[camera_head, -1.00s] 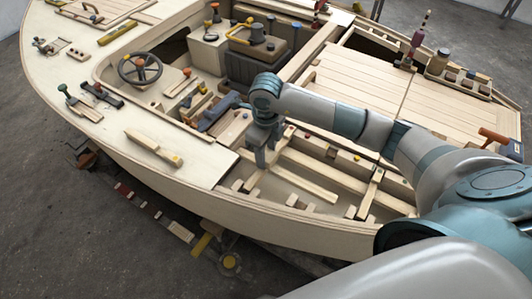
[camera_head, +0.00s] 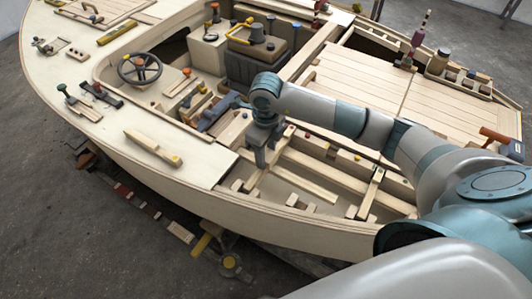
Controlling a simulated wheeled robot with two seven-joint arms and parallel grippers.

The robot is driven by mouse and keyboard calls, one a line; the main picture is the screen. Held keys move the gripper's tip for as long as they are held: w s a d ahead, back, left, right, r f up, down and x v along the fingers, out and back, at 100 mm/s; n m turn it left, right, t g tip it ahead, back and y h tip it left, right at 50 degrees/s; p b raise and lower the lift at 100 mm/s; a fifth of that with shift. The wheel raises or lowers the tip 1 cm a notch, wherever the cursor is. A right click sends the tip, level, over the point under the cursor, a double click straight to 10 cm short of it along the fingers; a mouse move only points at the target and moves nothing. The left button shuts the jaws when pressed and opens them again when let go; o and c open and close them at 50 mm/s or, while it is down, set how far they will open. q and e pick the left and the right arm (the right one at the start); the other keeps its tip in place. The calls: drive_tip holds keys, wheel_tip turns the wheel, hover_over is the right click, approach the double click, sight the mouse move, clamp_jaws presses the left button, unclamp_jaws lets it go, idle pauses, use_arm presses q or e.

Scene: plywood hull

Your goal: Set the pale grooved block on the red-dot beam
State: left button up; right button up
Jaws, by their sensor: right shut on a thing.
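My right gripper (camera_head: 261,160) points down over the open framed bay on the near side of the hull. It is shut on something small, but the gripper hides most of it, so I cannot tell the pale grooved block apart. Several pale beams cross the bay below and to the right. One short cross beam (camera_head: 371,190) has a red dot near its upper end; other red dots show along the long rail behind it. Whether the gripper's load touches a beam I cannot tell. My left gripper is not in view.
A pale board with dots (camera_head: 236,130) lies just left of the gripper, beside a blue-grey tool. A steering wheel (camera_head: 140,68) stands farther left. Slatted decking (camera_head: 365,85) is behind my right arm.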

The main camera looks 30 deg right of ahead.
drive_tip(key=shift+d+f+b, duration=0.2)
drive_tip(key=shift+f+b, duration=0.3)
drive_tip(key=shift+f, duration=0.05)
